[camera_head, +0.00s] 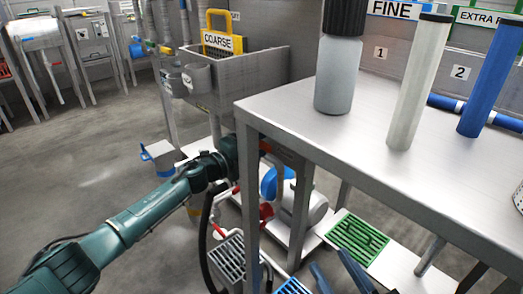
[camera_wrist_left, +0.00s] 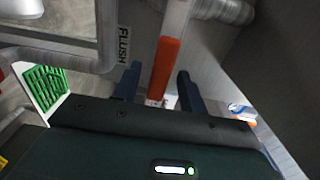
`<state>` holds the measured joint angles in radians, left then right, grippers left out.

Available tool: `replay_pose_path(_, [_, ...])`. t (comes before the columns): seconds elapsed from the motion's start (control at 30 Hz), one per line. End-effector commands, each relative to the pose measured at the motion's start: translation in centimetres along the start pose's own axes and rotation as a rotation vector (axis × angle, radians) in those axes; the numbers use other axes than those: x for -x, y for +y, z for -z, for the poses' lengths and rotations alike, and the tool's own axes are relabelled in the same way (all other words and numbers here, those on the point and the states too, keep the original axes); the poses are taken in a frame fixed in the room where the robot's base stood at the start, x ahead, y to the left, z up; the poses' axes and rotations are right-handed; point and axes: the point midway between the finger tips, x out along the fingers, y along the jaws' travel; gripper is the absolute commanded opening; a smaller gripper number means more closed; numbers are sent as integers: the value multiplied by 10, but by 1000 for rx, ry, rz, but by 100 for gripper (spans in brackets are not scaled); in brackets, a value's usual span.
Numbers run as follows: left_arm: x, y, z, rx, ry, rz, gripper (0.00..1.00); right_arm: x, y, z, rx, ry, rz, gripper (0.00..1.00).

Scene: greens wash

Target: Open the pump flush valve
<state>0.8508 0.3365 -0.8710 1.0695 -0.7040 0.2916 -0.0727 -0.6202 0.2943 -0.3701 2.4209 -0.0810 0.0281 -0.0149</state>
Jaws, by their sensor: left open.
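The flush valve's orange-red handle (camera_wrist_left: 165,68) shows in the left wrist view as an upright bar on a pale pipe, beside a FLUSH label (camera_wrist_left: 123,46). My left gripper (camera_wrist_left: 157,88) is open, with one finger on each side of the handle's lower part in the picture; I cannot tell whether either touches it. In the head view my left arm reaches in from the left, and its gripper is mostly hidden behind the steel table leg (camera_head: 250,200). A bit of orange (camera_head: 265,147) shows just past the leg. My right gripper (camera_head: 338,273) shows two spread, empty-looking dark blue fingers at the bottom edge.
The steel table (camera_head: 380,165) overhangs the left gripper's area and carries a grey bottle (camera_head: 338,75), a white cylinder (camera_head: 418,85) and a blue cylinder (camera_head: 490,80). A pump (camera_head: 305,205) with red fittings sits below. A green grate (camera_head: 357,240) lies on the low shelf.

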Motion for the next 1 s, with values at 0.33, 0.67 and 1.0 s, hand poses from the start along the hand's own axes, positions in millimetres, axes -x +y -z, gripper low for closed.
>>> replay_pose_path(0.33, [-15, 0, 0, 0, 0, 0, 42, 0, -1, 1, -21, 11, 2, 36])
replay_pose_path(0.67, [-15, 0, 0, 0, 0, 0, 25, 0, -1, 3, -20, 14, 5, 36])
replay_pose_path(1.0, [-15, 0, 0, 0, 0, 0, 0, 0, -1, 0, -18, 10, 6, 36])
